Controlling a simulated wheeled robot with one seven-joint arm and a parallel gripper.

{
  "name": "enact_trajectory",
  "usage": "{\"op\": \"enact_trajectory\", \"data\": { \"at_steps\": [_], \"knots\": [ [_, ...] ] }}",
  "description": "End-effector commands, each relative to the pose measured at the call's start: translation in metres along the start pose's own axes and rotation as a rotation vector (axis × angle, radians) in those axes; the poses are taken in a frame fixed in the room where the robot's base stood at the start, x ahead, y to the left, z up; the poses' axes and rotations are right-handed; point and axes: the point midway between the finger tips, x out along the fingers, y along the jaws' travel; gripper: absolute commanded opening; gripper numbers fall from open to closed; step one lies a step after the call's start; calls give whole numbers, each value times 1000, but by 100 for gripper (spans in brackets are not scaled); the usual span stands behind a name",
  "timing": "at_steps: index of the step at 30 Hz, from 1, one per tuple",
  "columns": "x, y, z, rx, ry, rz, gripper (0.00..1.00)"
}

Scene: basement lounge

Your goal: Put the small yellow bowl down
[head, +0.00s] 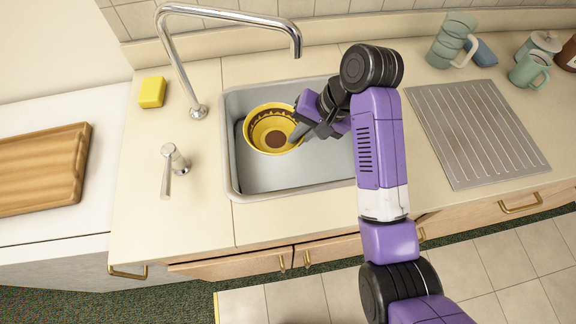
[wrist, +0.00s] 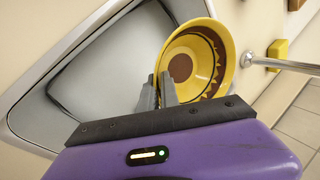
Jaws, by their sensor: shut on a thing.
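The small yellow bowl (head: 262,142) has a brown patterned band inside and a brown disc at its centre. In the head view it is over the left part of the sink (head: 285,181), tilted a little; I cannot tell whether it touches the sink floor. My gripper (head: 297,136) is at the bowl's right side, shut on its rim. In the wrist view the fingers (wrist: 166,92) pinch the near left edge of the bowl (wrist: 208,45). My wrist hides the right part of the sink in the head view.
A faucet (head: 181,72) arches over the back of the sink. The counter in front is bare.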

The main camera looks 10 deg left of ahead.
Motion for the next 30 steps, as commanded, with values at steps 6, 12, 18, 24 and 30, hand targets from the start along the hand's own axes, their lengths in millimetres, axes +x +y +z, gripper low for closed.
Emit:
{"op": "enact_trajectory", "data": {
  "at_steps": [6, 12, 18, 24, 30],
  "knots": [
    [48, 24, 1, 4, -3, 2, 0],
    [88, 43, 0, 4, -1, 1, 0],
    [106, 51, -1, 2, 2, 0, 0],
    [127, 61, 0, 3, 1, 1, 0],
    [142, 68, -1, 2, 2, 0, 0]
  ]
}}
